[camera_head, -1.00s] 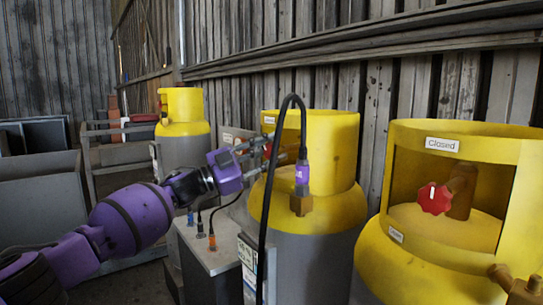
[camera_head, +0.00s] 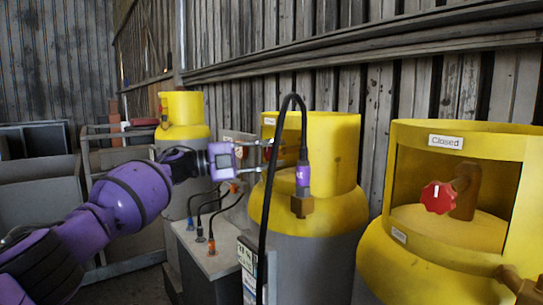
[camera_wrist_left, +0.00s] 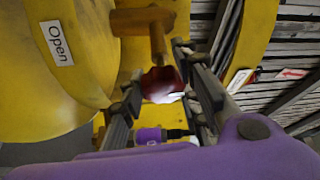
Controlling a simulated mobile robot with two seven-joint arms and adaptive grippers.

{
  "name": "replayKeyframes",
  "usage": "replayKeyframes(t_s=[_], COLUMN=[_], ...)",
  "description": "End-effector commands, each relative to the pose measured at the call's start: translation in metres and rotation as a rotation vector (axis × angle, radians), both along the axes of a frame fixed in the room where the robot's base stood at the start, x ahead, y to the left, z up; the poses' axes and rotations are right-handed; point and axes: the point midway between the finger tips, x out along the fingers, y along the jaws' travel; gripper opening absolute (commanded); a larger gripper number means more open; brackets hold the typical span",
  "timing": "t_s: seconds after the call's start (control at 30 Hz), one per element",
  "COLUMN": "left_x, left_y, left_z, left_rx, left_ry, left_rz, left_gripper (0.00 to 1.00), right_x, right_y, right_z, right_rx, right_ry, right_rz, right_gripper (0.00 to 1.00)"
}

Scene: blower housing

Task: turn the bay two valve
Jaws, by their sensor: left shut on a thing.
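The red valve knob (camera_wrist_left: 162,82) sits on a brass stem inside the yellow collar of the middle gas cylinder (camera_head: 335,150). My left gripper (camera_head: 268,152) reaches into this collar from the left. In the wrist view, the fingers of my left gripper (camera_wrist_left: 160,85) stand on both sides of the knob and are shut on it. In the head view the knob is mostly hidden by the fingers and the collar. An "Open" label (camera_wrist_left: 57,43) shows on the yellow collar in the wrist view. My right gripper is not in view.
A black hose (camera_head: 265,200) with a purple connector (camera_head: 303,175) loops in front of the middle cylinder. A right cylinder (camera_head: 410,265) has a red knob (camera_head: 438,197) and a "Closed" label. A grey box (camera_head: 210,255) with cables and another yellow cylinder (camera_head: 182,115) stand left.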

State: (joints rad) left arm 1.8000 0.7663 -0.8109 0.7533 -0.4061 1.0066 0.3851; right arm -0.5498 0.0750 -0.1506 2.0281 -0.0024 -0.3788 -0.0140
Motion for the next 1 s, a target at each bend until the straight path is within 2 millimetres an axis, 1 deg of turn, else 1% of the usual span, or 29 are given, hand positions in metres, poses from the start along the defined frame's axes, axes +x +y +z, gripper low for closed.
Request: replayKeyframes(t_s=[0.03,0.5,0.53,0.63,0.67,0.9,1.0], left_x=[-0.0019,-0.0020,-0.0020,-0.0019,-0.0019,-0.0010,-0.0014], left_y=[-0.0029,-0.0030,-0.0030,-0.0028,-0.0027,-0.0010,0.0038], left_z=[-0.0065,-0.0087,-0.0088,-0.0081,-0.0076,-0.0042,-0.0042], left_rx=[0.012,0.021,0.021,0.020,0.019,0.015,0.015], left_ry=[-0.002,-0.010,-0.009,-0.009,-0.009,-0.012,-0.012], left_rz=[-0.010,-0.010,-0.010,-0.010,-0.010,-0.005,-0.003], left_gripper=[0.04,0.04,0.32,0.45,0.47,0.47,0.47], right_x=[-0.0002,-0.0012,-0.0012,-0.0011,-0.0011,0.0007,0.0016], right_y=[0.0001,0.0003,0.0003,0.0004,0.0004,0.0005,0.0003], right_z=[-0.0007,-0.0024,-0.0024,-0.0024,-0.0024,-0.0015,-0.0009], right_rx=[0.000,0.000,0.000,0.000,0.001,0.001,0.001], right_ry=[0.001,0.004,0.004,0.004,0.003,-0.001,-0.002], right_rz=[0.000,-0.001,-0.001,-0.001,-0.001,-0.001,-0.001], right_gripper=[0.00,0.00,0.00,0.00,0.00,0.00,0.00])
